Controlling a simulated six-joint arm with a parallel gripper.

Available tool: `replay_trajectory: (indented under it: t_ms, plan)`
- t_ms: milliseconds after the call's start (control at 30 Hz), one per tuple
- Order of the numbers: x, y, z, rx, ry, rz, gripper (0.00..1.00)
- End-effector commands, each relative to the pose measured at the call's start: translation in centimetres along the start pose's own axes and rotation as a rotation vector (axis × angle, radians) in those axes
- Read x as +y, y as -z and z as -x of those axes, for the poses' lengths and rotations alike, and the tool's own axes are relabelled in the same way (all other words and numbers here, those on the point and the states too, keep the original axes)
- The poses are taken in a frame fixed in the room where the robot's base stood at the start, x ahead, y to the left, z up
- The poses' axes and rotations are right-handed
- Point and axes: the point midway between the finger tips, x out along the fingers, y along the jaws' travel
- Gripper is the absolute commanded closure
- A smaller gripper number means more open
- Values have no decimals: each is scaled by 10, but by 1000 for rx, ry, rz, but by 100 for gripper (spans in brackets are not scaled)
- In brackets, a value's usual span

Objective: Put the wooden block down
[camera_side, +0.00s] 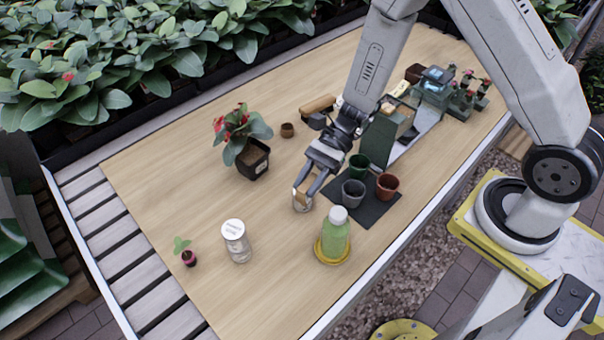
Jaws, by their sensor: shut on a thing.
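My gripper (302,198) points down and left over the middle of the table, left of the dark mat. It is shut on a small tan piece, which I take to be the wooden block (303,185). The fingers hide most of it. I cannot tell whether the block touches the tabletop. A brown rounded piece (318,104) shows behind my wrist; I cannot tell what it is.
A green bottle (336,232), a white-lidded jar (236,240), a seedling (187,254) and a potted red-flowered plant (252,160) stand nearby. The wooden table's left middle is clear.

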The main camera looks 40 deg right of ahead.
Motion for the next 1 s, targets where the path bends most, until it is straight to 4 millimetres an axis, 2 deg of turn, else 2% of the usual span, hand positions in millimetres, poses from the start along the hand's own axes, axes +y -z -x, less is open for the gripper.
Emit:
replay_trajectory:
  t_ms: [100,300,567,867,1000]
  plan:
    - [0,-20,8,0,1,6,100]
    - [0,-46,19,0,1,5,100]
    - [0,-70,29,0,0,4,100]
    - [32,-57,34,-1,-142,58,100]
    - [51,-49,39,-2,-236,96,100]
